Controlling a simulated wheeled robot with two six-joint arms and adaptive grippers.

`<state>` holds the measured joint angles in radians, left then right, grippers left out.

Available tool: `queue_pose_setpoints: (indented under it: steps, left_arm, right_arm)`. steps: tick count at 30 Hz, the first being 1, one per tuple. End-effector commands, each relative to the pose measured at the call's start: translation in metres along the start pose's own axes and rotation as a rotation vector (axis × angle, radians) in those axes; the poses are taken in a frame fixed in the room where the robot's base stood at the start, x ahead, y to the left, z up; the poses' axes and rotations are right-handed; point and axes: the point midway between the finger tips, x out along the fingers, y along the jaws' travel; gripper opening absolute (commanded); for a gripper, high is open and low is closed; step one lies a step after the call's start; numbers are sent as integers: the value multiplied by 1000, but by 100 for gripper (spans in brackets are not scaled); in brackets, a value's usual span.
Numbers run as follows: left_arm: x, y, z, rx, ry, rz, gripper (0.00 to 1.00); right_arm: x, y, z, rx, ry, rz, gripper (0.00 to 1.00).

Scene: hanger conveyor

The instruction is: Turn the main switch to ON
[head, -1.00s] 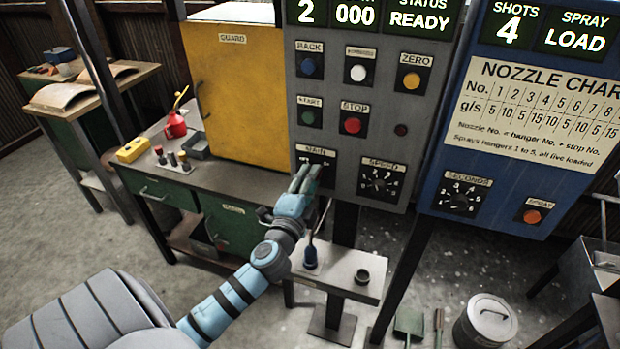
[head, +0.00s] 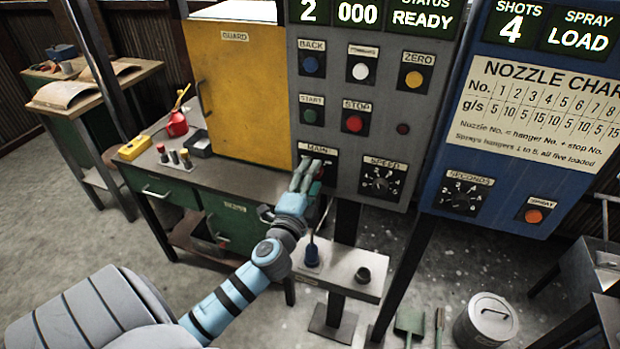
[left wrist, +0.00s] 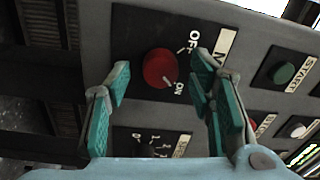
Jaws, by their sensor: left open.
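The main switch is a round red knob (left wrist: 160,68) on a black plate with OFF and ON labels in the left wrist view. A small pale mark at the knob's edge lies near ON; I cannot tell for sure that it is the pointer. In the head view, the MAIN plate (head: 328,161) is on the grey panel, its knob mostly hidden by my left gripper (head: 307,165). In the left wrist view, my left gripper (left wrist: 160,74) is open, with its teal fingertips on either side of the knob and gaps between. My right gripper is not in view.
The speed dial (head: 380,181) is right of the main switch. The stop button (head: 354,122) and start button (head: 310,114) are above. A yellow guard (head: 243,95) stands left. A small shelf (head: 338,270) with a blue-based item is below. The blue panel (head: 520,190) is right.

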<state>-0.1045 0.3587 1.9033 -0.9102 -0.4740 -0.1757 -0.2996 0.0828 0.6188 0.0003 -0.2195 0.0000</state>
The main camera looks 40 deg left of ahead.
Motion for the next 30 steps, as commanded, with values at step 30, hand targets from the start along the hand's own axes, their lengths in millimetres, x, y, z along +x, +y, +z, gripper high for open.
queue_pose_setpoints:
  steps: [30]
  left_arm:
    - [-120, 0, 0, 0, 0, 1, 49]
  right_arm:
    - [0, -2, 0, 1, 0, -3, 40]
